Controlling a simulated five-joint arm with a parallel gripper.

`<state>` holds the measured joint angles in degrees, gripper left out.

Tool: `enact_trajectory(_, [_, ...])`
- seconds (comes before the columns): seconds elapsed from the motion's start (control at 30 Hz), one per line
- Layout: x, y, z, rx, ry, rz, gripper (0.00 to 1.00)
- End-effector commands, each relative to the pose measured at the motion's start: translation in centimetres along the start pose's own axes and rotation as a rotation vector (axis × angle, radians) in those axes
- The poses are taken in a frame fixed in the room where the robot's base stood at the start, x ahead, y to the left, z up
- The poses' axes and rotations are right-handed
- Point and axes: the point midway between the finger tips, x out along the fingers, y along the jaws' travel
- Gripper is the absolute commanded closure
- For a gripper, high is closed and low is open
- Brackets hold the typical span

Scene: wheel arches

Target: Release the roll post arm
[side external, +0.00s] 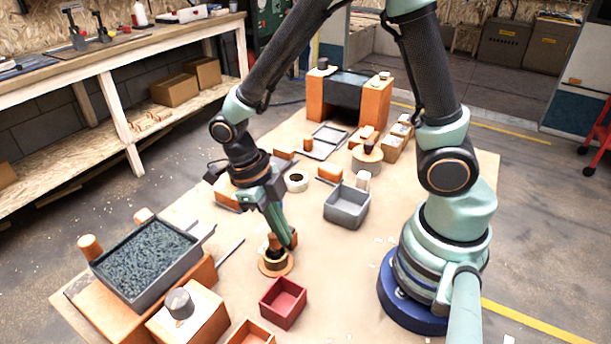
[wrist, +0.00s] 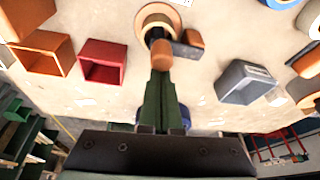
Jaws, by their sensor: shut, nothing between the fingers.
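The roll post stands on a round tan base (side external: 275,264), low in the middle of the side view. An orange cylinder (side external: 274,242) rises from it. In the wrist view the ring-shaped base (wrist: 152,14) is at the top, with the orange cylinder (wrist: 161,55) just beyond my fingertips. A dark bar (wrist: 186,50) with an orange end block (wrist: 193,38) lies beside the cylinder and looks like the arm. My gripper (side external: 290,243) points down beside the post, with its fingers together and empty. Whether the fingertips touch the post or arm I cannot tell.
A red open box (side external: 283,303) stands just in front of the post. A grey bin (side external: 346,206) is behind it to the right. A gravel-filled tray (side external: 150,262) is on the left. A white-and-dark roll (side external: 296,181) and several orange blocks lie farther back. Bare tabletop lies right of the post.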

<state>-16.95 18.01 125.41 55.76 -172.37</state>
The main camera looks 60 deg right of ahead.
Motion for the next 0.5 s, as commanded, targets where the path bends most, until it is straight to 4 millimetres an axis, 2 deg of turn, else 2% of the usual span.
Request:
enact_trajectory(0.27, [-0.11,0.04,0.28,0.001,-0.001,0.0,1.0])
enact_trajectory(0.5, [-0.28,0.06,0.79,0.101,-0.008,0.002,1.0])
